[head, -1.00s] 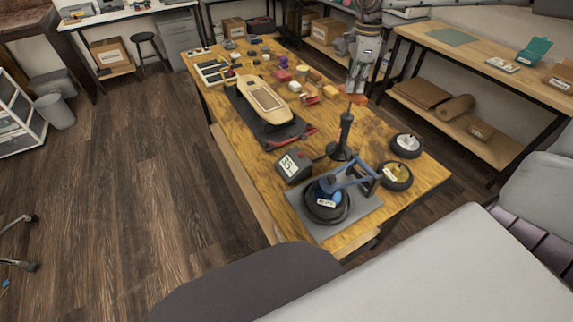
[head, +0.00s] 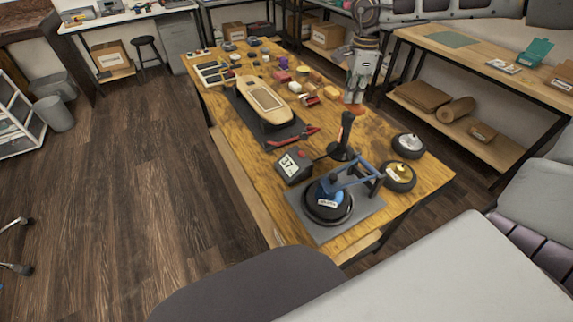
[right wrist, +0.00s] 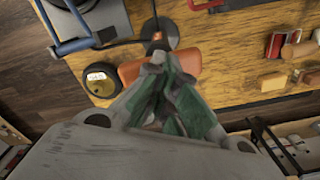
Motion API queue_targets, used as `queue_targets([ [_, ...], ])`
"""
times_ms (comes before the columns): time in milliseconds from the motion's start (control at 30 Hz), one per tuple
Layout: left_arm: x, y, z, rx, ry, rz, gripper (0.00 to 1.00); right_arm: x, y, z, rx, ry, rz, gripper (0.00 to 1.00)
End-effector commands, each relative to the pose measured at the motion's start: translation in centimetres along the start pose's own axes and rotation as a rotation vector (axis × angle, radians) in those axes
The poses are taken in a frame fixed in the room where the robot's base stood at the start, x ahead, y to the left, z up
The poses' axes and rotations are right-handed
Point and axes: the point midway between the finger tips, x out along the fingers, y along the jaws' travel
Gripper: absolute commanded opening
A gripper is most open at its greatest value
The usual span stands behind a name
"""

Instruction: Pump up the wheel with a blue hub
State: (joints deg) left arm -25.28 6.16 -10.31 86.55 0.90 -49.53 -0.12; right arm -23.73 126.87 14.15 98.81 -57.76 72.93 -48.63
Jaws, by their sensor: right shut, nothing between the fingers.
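The wheel with a blue hub (head: 318,216) lies flat on a grey plate (head: 372,210) at the table's near end, under a blue clamp frame (head: 352,172). A black pump (head: 346,133) stands behind it. Its orange handle (head: 354,110) also shows in the right wrist view (right wrist: 187,62). My right gripper (head: 355,103) is shut and empty, with its fingertips at the top of the handle; I cannot tell exact contact. A dark gauge box (head: 293,166) beside the wheel reads about 37. My left gripper is not in view.
A white-hub wheel (head: 408,146) and a yellow-hub wheel (head: 399,177) lie on the right edge. A skateboard deck (head: 262,98) on a dark mat and red-handled pliers (head: 292,138) lie farther back. Several small coloured blocks lie beyond.

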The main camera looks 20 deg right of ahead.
Motion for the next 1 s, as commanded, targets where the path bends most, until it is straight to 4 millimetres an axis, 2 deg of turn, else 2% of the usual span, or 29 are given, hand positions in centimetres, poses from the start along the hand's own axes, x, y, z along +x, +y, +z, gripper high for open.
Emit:
queue_targets([
  [33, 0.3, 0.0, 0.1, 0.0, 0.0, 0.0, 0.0, 0.6, 0.1, 0.0, 0.0, 0.001, 0.006, 0.0],
  [300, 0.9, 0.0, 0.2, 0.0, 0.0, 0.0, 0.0, 1.6, 0.2, 0.0, 0.0, 0.001, 0.006, 0.0],
  [533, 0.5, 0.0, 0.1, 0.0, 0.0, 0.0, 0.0, 0.9, 0.1, 0.0, 0.0, 0.001, 0.005, 0.0],
  [1000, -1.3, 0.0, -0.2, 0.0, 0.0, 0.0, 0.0, -2.1, 0.1, 0.0, -0.001, 0.001, 0.003, 0.0],
])
